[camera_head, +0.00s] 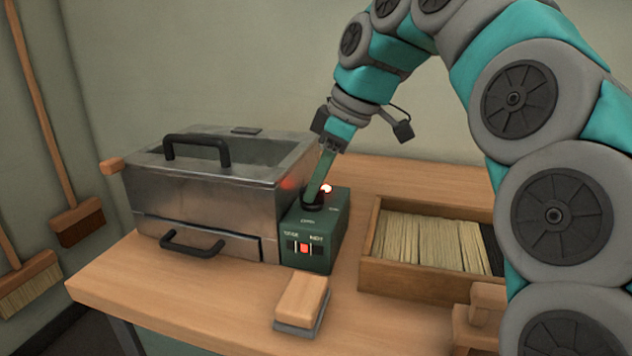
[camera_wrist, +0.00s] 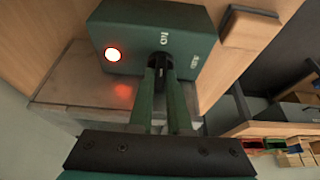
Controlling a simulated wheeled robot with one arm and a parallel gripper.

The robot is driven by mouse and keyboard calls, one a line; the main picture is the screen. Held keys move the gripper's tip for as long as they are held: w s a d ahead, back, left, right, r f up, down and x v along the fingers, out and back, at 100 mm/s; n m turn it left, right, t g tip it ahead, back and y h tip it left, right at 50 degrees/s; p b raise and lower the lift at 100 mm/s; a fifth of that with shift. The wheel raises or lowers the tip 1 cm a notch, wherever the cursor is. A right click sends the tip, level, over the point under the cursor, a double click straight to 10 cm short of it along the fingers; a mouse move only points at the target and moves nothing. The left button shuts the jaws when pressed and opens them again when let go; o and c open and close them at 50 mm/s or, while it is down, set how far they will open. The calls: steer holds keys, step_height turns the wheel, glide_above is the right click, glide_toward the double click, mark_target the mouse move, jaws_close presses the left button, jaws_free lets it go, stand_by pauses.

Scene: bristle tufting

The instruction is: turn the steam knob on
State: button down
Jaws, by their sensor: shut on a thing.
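The steam knob (camera_head: 312,204) is a small black knob on top of the green control box (camera_head: 329,232), beside the metal steam box. My gripper (camera_head: 316,190) reaches down from above and its fingers are shut on the knob. In the wrist view the two green fingers (camera_wrist: 161,72) close around the black knob (camera_wrist: 159,60), with white lettering that reads "ON" next to it. A round lamp (camera_wrist: 113,54) on the box top glows red-white; it also shows in the head view (camera_head: 326,188). The fingers partly hide the knob, and its exact angle is hard to tell.
The metal steam box (camera_head: 190,192) with black handles stands left of the control box. A wooden tray (camera_head: 400,278) of bristle bundles is on the right. A wooden block brush (camera_head: 302,302) lies in front. The bench's front left is clear.

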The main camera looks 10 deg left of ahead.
steer(key=c, duration=0.9)
jaws_free()
steer(key=shift+o, duration=0.2)
steer(key=shift+d+r, duration=0.2)
steer(key=shift+r, duration=0.3)
steer(key=s+d, duration=0.1)
steer(key=d, duration=1.1)
steer(key=shift+s, duration=0.3)
